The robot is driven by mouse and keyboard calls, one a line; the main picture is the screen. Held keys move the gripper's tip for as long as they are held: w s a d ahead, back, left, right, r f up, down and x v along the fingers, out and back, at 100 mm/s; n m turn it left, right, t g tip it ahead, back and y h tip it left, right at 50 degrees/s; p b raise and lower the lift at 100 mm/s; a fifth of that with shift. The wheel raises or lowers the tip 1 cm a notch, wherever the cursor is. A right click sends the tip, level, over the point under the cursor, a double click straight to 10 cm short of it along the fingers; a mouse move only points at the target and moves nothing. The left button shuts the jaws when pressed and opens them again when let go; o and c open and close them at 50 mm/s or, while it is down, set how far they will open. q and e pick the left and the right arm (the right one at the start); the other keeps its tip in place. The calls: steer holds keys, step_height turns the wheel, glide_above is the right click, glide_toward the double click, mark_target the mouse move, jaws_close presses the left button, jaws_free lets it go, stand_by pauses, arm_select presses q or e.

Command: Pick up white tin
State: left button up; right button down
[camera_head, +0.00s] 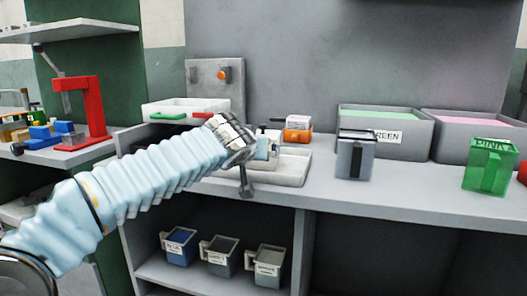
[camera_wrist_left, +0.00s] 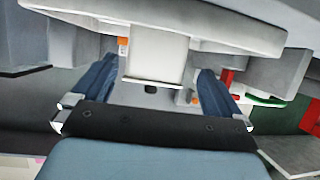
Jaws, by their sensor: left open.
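The white tin (camera_wrist_left: 155,60) stands on a pale tray (camera_wrist_left: 240,38) in the left wrist view, which is turned nearly upside down. My left gripper (camera_wrist_left: 159,74) is open, with one blue finger on each side of the tin and gaps visible between them. In the head view my left gripper (camera_head: 264,145) is at the left part of the tray (camera_head: 290,178); its wrist partly hides the tin (camera_head: 261,153) there. My right gripper is not in view.
An orange item (camera_head: 298,133) lies behind the tray. A grey container (camera_head: 355,155) and a green one (camera_head: 490,165) stand to the right. Large grey bins (camera_head: 386,130) stand at the back. Several jugs (camera_head: 222,257) sit on the shelf below. Bare counter lies between the containers.

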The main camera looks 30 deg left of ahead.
arm_select(q)
steer(key=x, duration=0.3)
steer(key=shift+w, duration=0.25)
steer(key=p+x, duration=0.2)
steer(key=x, duration=0.2)
steer(key=shift+w+r, duration=0.1)
steer(key=shift+w, duration=0.2)
steer(key=shift+w+a+f, duration=0.15)
steer(key=shift+w+f, duration=0.05)
steer(key=shift+w, duration=0.1)
steer(key=shift+c, duration=0.5)
steer(key=c, duration=0.6)
